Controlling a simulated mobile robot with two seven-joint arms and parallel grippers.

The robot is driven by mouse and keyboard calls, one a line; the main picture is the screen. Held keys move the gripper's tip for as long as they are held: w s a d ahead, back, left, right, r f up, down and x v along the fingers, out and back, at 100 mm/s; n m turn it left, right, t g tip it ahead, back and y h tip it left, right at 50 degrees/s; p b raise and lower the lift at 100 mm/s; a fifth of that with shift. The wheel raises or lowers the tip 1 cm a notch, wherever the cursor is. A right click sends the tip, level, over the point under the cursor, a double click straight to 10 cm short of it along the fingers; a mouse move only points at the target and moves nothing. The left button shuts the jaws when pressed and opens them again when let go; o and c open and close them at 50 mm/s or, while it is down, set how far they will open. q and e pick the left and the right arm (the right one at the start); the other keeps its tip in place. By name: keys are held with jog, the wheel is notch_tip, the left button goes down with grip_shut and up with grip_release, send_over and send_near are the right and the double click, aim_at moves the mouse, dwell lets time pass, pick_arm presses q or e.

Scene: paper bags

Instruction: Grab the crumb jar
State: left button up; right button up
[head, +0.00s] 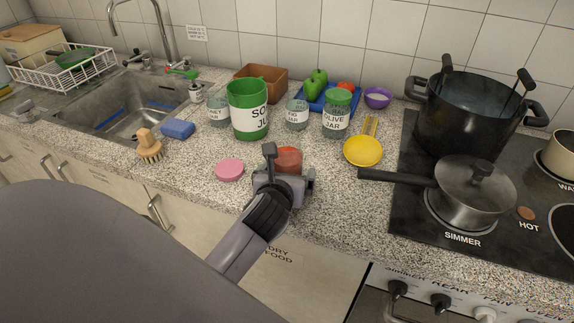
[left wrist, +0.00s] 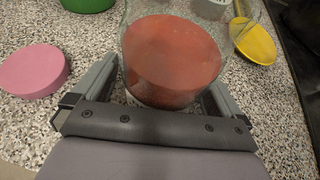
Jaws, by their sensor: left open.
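A clear glass jar with reddish-orange contents, which fits the crumb jar (head: 288,158), stands on the speckled counter. No label on it is readable from here. In the left wrist view the jar (left wrist: 172,60) stands upright and without a lid, between the two fingers. My left gripper (head: 289,168) is open and low over the counter, with one finger on each side of the jar. The left wrist view shows a small gap between jar and fingers (left wrist: 165,85). My right gripper is not in view.
A pink round lid (head: 229,169) lies left of the jar. Behind are a green SO... A yellow scoop (head: 363,151) and a saucepan handle (head: 395,177) are to the right.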

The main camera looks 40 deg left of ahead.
pick_arm(q)
jog(key=shift+r, duration=0.15)
jog(key=c, duration=1.4)
